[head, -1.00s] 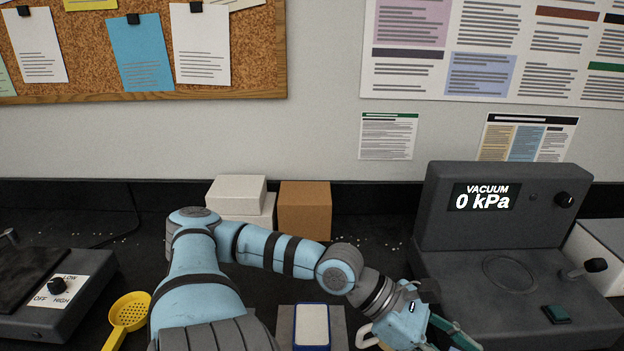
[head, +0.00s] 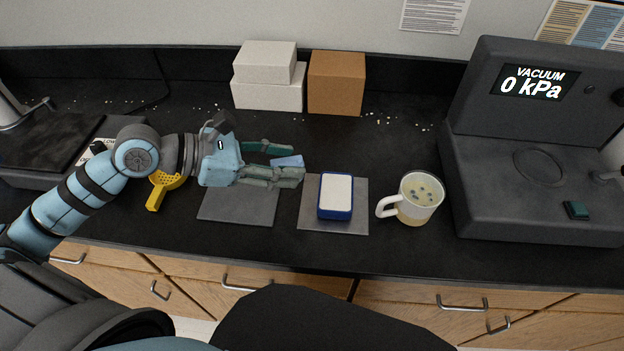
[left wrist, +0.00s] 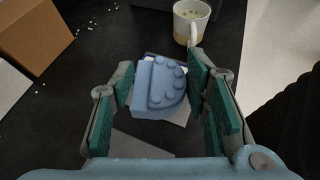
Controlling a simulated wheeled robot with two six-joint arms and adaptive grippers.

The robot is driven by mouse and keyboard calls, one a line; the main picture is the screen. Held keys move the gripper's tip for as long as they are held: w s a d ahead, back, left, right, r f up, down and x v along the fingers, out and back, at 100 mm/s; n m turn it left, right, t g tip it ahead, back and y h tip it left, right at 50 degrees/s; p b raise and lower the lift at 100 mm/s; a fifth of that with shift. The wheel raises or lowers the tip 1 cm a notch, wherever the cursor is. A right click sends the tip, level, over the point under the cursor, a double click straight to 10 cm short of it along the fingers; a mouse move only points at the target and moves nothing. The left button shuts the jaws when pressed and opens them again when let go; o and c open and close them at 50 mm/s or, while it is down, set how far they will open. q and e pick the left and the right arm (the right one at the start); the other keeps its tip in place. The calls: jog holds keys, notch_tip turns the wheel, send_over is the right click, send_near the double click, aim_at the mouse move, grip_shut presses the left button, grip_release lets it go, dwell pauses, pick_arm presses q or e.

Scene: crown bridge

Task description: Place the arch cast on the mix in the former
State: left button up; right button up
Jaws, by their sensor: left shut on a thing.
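My left gripper (head: 288,170) is shut on the arch cast, just left of the former and above the bench. The arch cast (left wrist: 160,85) is a blue-grey block with a curved row of rounded bumps, between the finger pads in the left wrist view. In the head view only a small light-blue part of the cast (head: 288,161) shows between the fingers. The former (head: 336,213) is a blue open box on a grey tile, filled with white mix (head: 336,190). In the left wrist view the cast hides most of the former. My right gripper is not in view.
A mug (head: 412,205) with dark dots in it stands right of the former. The vacuum unit (head: 535,180) is at the right. A bare grey tile (head: 238,205) and a yellow scoop (head: 162,188) lie left. White and brown boxes (head: 336,83) stand behind.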

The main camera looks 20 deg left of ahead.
pick_arm(q)
jog(key=w+d+r+h+p, duration=0.1)
jog(key=w+r+p, duration=0.2)
jog(key=w+r, duration=0.25)
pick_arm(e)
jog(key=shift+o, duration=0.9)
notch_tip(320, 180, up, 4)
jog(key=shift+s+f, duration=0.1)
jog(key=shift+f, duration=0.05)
pick_arm(q)
notch_tip(320, 180, up, 5)
jog(key=m+g+h+p, duration=0.1)
jog(key=m+g+p, duration=0.1)
jog(key=m+g, duration=0.1)
send_over(331, 191)
jog(key=shift+g, duration=0.3)
notch_tip(331, 191, down, 20)
jog(key=b, duration=0.5)
jog(key=shift+r, duration=0.3)
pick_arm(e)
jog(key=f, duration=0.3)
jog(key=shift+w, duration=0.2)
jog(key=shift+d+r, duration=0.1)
pick_arm(q)
jog(key=o, duration=1.4)
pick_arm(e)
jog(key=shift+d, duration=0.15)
